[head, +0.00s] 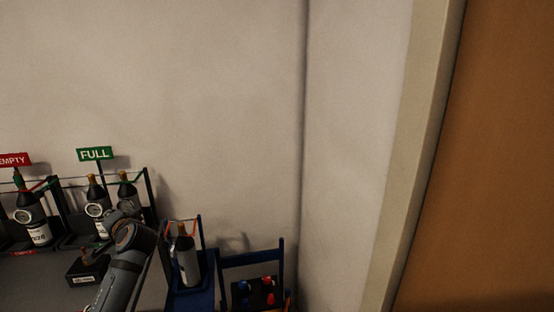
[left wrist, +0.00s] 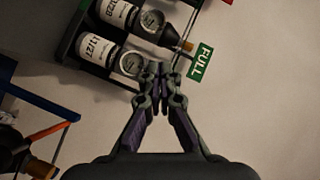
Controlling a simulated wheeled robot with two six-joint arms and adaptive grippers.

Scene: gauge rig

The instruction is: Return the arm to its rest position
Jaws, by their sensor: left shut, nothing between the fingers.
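My left arm (head: 122,272) reaches up from the bottom left of the head view, in front of the rack under the green FULL sign (head: 95,154). In the left wrist view my left gripper (left wrist: 159,72) is shut with nothing between its fingers. Its tips appear close to the gauge of a dark bottle labelled 1727 (left wrist: 94,52); I cannot tell whether they touch. A second gauged bottle (left wrist: 122,14) lies beside it in that view. In the head view my wrist hides part of the FULL rack. My right gripper is not in view.
A bottle (head: 35,220) stands under the red EMPTY sign (head: 14,160). A small black box (head: 88,271) sits on the grey surface. A blue stand holds another bottle (head: 187,260), beside a blue frame (head: 253,257) with red and blue knobs. Bare wall fills the upper middle.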

